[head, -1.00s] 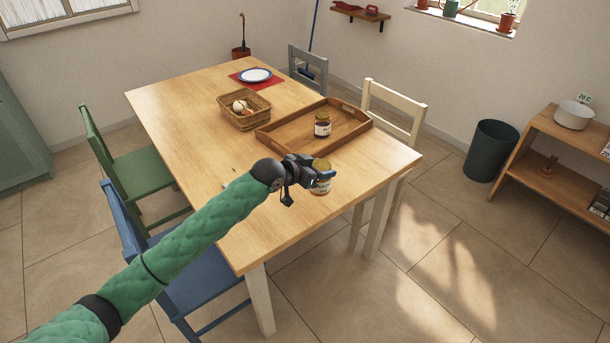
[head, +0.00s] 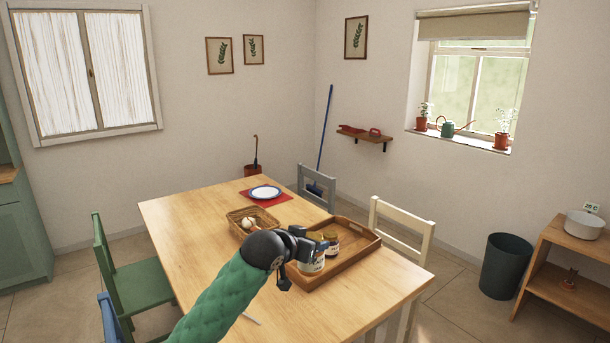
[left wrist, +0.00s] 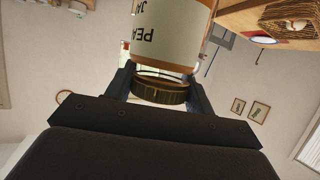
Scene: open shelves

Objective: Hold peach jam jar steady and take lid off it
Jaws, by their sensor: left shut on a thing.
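The peach jam jar (head: 312,264) is glass with a pale label and is held by its upper end in my left gripper (head: 318,241). In the left wrist view the jar (left wrist: 168,35) appears upside down, with part of "PEACH JAM" readable. Its brass-coloured lid (left wrist: 160,93) is between the two fingers (left wrist: 160,88) of my left gripper. The jar looks upright and above the table in the head view; the gripper hides part of its top. My right gripper is not in view.
A wooden tray (head: 362,262) lies on the table (head: 215,255), holding another jar (head: 331,240) just behind the held one. A basket (head: 240,228) is to the left, and a plate (head: 264,192) on a red mat lies farther back. The right table corner is clear.

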